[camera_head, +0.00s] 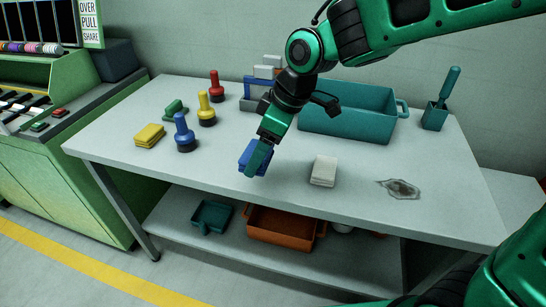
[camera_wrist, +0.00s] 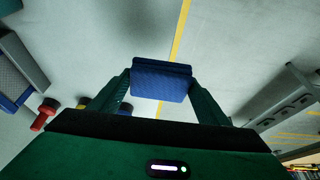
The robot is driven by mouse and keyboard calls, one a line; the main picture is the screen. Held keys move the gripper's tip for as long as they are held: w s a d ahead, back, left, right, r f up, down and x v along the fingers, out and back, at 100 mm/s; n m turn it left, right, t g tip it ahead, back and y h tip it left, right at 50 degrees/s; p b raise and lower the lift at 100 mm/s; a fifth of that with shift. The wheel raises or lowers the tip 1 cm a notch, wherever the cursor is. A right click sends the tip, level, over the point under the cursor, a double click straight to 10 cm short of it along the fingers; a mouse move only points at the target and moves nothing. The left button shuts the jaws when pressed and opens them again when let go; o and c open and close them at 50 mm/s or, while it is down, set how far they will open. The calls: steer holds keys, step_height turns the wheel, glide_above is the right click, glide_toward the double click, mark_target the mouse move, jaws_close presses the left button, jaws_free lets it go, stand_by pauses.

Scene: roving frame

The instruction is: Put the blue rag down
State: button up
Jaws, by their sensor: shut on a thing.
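The blue rag (camera_head: 249,155) is a folded blue cloth near the front middle of the table. My gripper (camera_head: 258,160) is shut on it, with a green finger across its right side in the head view. In the wrist view the blue rag (camera_wrist: 160,80) sits between the two fingers of my gripper (camera_wrist: 162,88). Floor and a yellow line show beyond it there, near the table's edge. Whether the rag touches the tabletop cannot be told. The pale grey table (camera_head: 225,190) is under and around it.
A white folded rag (camera_head: 324,170) lies to the right, and a yellow one (camera_head: 149,135) to the left. Blue (camera_head: 184,133), yellow (camera_head: 206,109) and red (camera_head: 216,88) bottle-like items stand left. A teal bin (camera_head: 350,112) stands behind. Clear tabletop lies between.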

glide_above(275, 167)
step_height(275, 167, down, 5)
steer(key=shift+a+f, duration=0.1)
steer(key=shift+f, duration=2.05)
steer(key=o, duration=1)
steer(key=v, duration=1.2)
